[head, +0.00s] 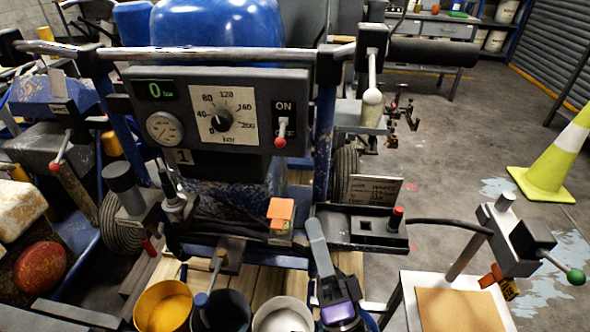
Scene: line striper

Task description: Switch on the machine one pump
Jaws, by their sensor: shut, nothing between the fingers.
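The panel of machine one (245,85) faces me at the upper middle, with a "1" label (183,156) below it. Its switch (281,135), a lever with a red tip, sits at the panel's right, under the word ON. The lever points down and covers most of the lower word. A green display (155,89) reads 0. A dial knob (222,119) and a round gauge (164,128) are to the left of the switch. My gripper (314,226) is at the bottom middle, shut and empty, below and right of the switch, apart from it.
A horizontal handlebar (210,54) crosses above the panel. An orange block (281,212) and a red-capped post (396,217) stand on the ledge below. Pots, including one of yellow paint (163,306), line the bottom. A traffic cone (553,165) stands on open floor at right.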

